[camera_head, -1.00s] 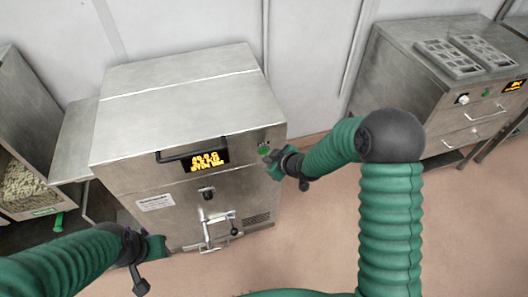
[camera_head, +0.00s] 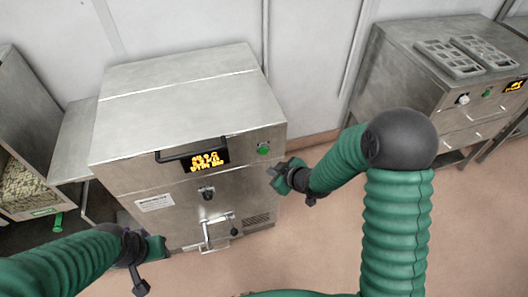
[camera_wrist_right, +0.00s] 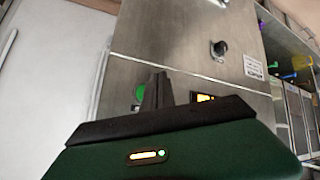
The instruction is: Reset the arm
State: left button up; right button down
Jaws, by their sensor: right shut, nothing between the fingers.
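My right gripper (camera_head: 277,170) is shut and empty in front of the right side of a steel machine, just below and right of its green button (camera_head: 263,150). In the right wrist view the shut fingers (camera_wrist_right: 158,92) point up at the machine front, beside the green button (camera_wrist_right: 140,92). My left gripper (camera_head: 155,248) is low on the left, near the machine's lower front; I cannot tell whether it is open or shut. The steel machine (camera_head: 180,85) has a lit display (camera_head: 207,161), a black bar handle, a knob (camera_head: 207,193) and a latch lever (camera_head: 220,230).
A bin of pale pellets (camera_head: 22,188) stands at the far left. A steel cabinet (camera_head: 400,70) with mould trays (camera_head: 450,58) on top stands at the right. The floor (camera_head: 315,230) between the machine and my right arm is clear.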

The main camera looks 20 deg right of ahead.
dwell(0.3)
jog(key=s+d+r+m+g+h+p, duration=0.1)
jog(key=s+r+m+g+p, duration=0.1)
jog(key=s, duration=0.8)
jog(key=s+d+r+m+g+h+p, duration=0.2)
jog(key=s+r+m+g+p, duration=0.1)
jog(key=s+r, duration=0.5)
jog(key=s+m+g, duration=0.1)
jog(key=s+m, duration=0.1)
jog(key=shift+r+m, duration=0.2)
jog(key=shift+m, duration=0.2)
jog(key=shift+s, duration=0.2)
